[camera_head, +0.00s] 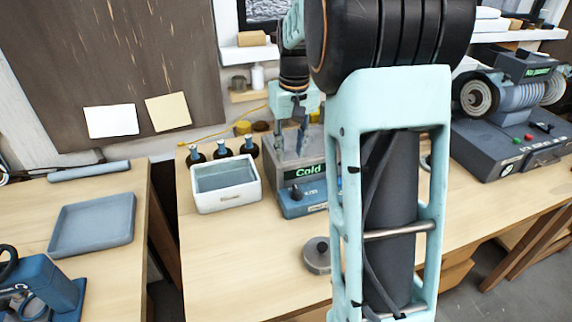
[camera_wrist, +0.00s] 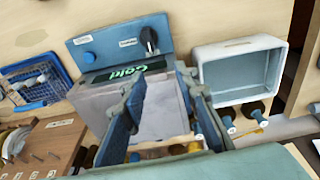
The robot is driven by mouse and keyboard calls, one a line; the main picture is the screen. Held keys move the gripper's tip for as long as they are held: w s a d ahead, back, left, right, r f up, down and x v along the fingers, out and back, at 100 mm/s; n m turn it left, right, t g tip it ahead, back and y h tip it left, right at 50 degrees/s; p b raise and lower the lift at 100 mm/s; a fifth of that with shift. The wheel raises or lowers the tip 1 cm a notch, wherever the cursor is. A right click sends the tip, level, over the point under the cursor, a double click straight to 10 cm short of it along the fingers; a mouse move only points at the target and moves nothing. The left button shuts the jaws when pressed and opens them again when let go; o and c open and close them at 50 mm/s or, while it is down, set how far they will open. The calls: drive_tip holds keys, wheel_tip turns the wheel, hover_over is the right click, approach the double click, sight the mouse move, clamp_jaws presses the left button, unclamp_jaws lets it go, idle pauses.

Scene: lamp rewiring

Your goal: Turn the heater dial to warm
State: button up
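The heater (camera_head: 313,170) is a grey box on the wooden bench with a blue front panel; its display reads "Cold" in green. It also shows in the wrist view (camera_wrist: 93,50). Its black dial (camera_head: 296,193) sits on the front panel, and it shows clearly in the wrist view (camera_wrist: 149,38). My gripper (camera_head: 290,153) hangs over the heater with its fingers pointing down. In the wrist view my gripper (camera_wrist: 160,84) is open and empty, its fingertips apart from the dial. My arm hides the heater's right side in the head view.
A white bin (camera_head: 227,198) stands left of the heater, with several dark bottles (camera_head: 221,150) behind it. A round grey metal piece (camera_head: 317,256) lies in front. A dark machine (camera_head: 510,130) stands at the right. The bench's front left is clear.

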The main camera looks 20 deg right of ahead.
sight(298, 191)
drive_tip(key=shift+g, duration=0.6)
drive_tip(key=f, duration=0.4)
drive_tip(key=s+d+f, duration=0.1)
drive_tip(key=f, duration=0.3)
drive_tip(key=s+f+p, duration=0.1)
drive_tip(key=f, duration=0.3)
drive_tip(key=shift+d+f, duration=0.1)
drive_tip(key=shift+d, duration=0.2)
clamp_jaws()
